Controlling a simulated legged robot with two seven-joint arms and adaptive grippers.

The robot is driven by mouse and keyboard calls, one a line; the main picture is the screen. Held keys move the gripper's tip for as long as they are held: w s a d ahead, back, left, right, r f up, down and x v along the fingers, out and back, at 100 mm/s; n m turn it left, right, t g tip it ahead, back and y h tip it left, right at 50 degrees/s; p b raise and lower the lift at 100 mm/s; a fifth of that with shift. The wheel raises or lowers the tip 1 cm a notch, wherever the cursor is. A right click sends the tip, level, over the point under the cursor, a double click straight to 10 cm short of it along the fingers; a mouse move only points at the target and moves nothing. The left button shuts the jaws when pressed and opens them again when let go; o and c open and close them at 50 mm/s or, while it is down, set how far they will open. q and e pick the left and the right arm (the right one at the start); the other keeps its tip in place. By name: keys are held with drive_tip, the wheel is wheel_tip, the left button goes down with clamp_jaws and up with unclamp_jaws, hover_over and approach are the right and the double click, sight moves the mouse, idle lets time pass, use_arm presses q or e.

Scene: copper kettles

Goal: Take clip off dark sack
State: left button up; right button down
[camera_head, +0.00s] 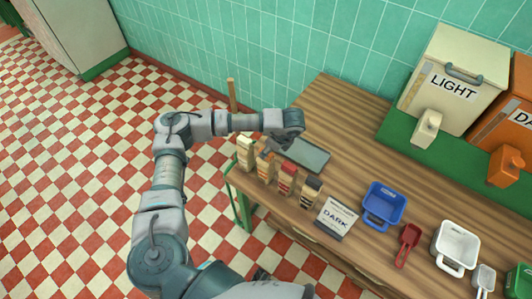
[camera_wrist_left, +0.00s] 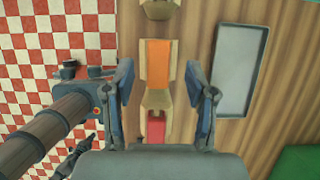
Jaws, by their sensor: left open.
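Several small tan sacks stand in a row along the table's front-left edge. The one with a dark band (camera_head: 311,191) is at the right end, beside a card reading DARK (camera_head: 337,217); I cannot make out a separate clip on it. My left gripper (camera_head: 280,146) is above the row's left part, by the orange-banded sack (camera_head: 265,166). In the left wrist view my open, empty left gripper (camera_wrist_left: 162,98) has its fingers either side of the row, with the orange-banded sack (camera_wrist_left: 157,62) and red-banded sack (camera_wrist_left: 156,128) below. My right gripper is not in view.
A grey flat tray (camera_head: 306,155) lies behind the sacks. A blue bin (camera_head: 384,204), a red scoop (camera_head: 408,244) and a white bin (camera_head: 456,246) stand to the right. A cream LIGHT container (camera_head: 455,80) and an orange one (camera_head: 510,105) stand behind. The table's middle (camera_head: 350,135) is clear.

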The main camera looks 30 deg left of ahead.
use_arm(q)
drive_tip(key=x, duration=0.3)
drive_tip(key=shift+f, duration=0.2)
drive_tip(key=c, duration=0.9)
drive_tip(key=shift+r, duration=0.15)
